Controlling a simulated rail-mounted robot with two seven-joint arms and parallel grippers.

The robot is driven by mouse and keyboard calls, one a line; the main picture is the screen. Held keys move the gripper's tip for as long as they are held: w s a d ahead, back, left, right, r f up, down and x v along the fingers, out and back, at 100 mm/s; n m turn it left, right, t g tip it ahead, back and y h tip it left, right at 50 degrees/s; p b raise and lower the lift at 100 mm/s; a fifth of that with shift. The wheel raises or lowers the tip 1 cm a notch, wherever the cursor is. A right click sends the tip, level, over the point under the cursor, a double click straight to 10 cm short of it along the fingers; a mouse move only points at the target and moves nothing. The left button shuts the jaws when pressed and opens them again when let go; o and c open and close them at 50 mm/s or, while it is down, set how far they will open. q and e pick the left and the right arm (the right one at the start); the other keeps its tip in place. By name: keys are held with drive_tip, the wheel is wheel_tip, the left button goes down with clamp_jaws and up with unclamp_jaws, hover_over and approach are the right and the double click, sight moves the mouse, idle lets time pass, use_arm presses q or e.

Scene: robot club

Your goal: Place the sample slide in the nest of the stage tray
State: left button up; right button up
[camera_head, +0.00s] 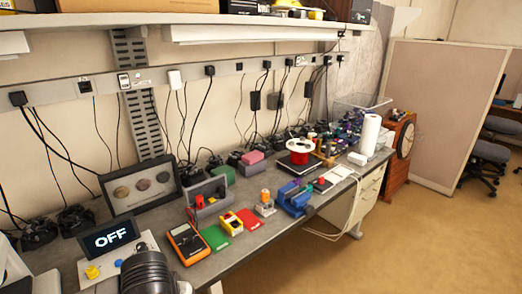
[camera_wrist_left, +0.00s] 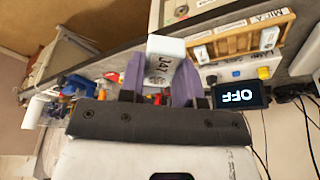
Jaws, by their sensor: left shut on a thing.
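My left gripper (camera_wrist_left: 160,82) has purple fingers and shows in the left wrist view. It is shut on a pale, white-faced piece with dark lettering, which I take as the sample slide (camera_wrist_left: 166,48). The slide stands out past the fingertips, and its lower part is hidden between them. Beyond it at the upper right is a wooden rack (camera_wrist_left: 240,42) with labelled pale pieces. A white panel (camera_wrist_left: 218,76) with a blue and a yellow button lies beside it. I cannot tell which part is the stage tray's nest. My right gripper is in neither view.
A display reading OFF (camera_head: 109,237) stands on the grey bench (camera_head: 232,250) behind the white panel (camera_head: 127,260). A framed stone display (camera_head: 142,183), a multimeter (camera_head: 187,241) and a blue vise (camera_head: 293,198) stand further along. Cables hang along the wall.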

use_arm(q)
drive_tip(key=w+a+p+v, duration=0.2)
drive_tip(key=p+v, duration=2.1)
drive_tip(key=v, duration=0.5)
drive_tip(key=shift+r, duration=0.3)
drive_tip(key=shift+a+f, duration=0.1)
drive_tip(key=shift+a, duration=0.05)
